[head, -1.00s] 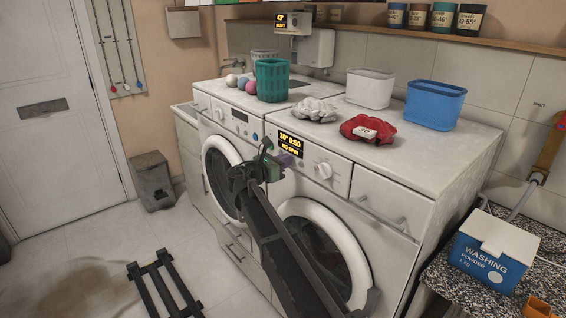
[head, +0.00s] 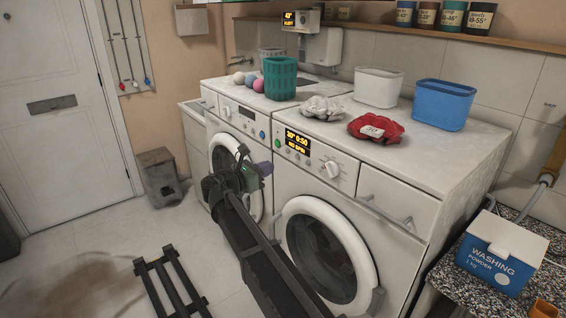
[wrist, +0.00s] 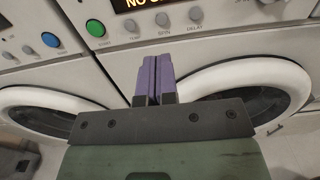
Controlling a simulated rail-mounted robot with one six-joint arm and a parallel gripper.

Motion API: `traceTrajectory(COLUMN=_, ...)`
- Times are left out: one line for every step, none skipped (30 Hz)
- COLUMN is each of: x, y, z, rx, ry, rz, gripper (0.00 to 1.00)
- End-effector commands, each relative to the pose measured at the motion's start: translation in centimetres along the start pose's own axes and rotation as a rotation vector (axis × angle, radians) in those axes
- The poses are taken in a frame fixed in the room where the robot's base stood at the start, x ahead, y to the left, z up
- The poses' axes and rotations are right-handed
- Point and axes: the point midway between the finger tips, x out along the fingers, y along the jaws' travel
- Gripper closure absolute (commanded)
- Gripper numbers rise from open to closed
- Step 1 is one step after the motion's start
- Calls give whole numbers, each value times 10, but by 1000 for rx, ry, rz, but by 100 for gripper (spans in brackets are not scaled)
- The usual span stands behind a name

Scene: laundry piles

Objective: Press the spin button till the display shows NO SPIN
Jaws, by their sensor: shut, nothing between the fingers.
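The right-hand washing machine (head: 335,178) has a lit display (head: 297,143) with amber text, its lower line reading NO SPIN. The wrist view shows only the start of that line on the display (wrist: 135,3), cut off by the top edge. Below the display is a row of three round buttons labelled TEMP, SPIN and DELAY. The spin button (wrist: 162,19) is the middle one. My gripper (head: 262,169) is shut and empty in front of the machine. Its purple fingers (wrist: 155,62) sit below the spin button in the wrist view, apart from the panel.
A green start button (wrist: 96,28) is left of the small buttons, and a dial (head: 328,168) is right of the display. A second machine (head: 225,122) stands to the left. White and red cloths (head: 375,128) and baskets lie on top. A dark slatted rack (head: 172,283) is on the floor.

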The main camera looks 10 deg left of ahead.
Motion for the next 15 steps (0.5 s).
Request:
traceTrajectory(x=-10, y=0, z=0, rx=0, ry=0, rz=3, gripper=100)
traceTrajectory(x=-16, y=0, z=0, rx=0, ry=0, rz=3, gripper=100)
traceTrajectory(x=-23, y=0, z=0, rx=0, ry=0, rz=2, gripper=100)
traceTrajectory(x=-27, y=0, z=0, rx=0, ry=0, rz=2, gripper=100)
traceTrajectory(x=-30, y=0, z=0, rx=0, ry=0, rz=2, gripper=100)
traceTrajectory(x=-33, y=0, z=0, rx=0, ry=0, rz=2, gripper=100)
traceTrajectory(x=-35, y=0, z=0, rx=0, ry=0, rz=2, gripper=100)
traceTrajectory(x=-37, y=0, z=0, rx=0, ry=0, rz=1, gripper=100)
traceTrajectory(x=-38, y=0, z=0, rx=0, ry=0, rz=1, gripper=100)
traceTrajectory(x=-39, y=0, z=0, rx=0, ry=1, rz=1, gripper=100)
traceTrajectory(x=-39, y=0, z=0, rx=0, ry=1, rz=1, gripper=100)
traceTrajectory(x=-39, y=0, z=0, rx=0, ry=1, rz=1, gripper=100)
traceTrajectory(x=-39, y=0, z=0, rx=0, ry=1, rz=1, gripper=100)
traceTrajectory(x=-39, y=0, z=0, rx=0, ry=1, rz=1, gripper=100)
traceTrajectory(x=-39, y=0, z=0, rx=0, ry=1, rz=1, gripper=100)
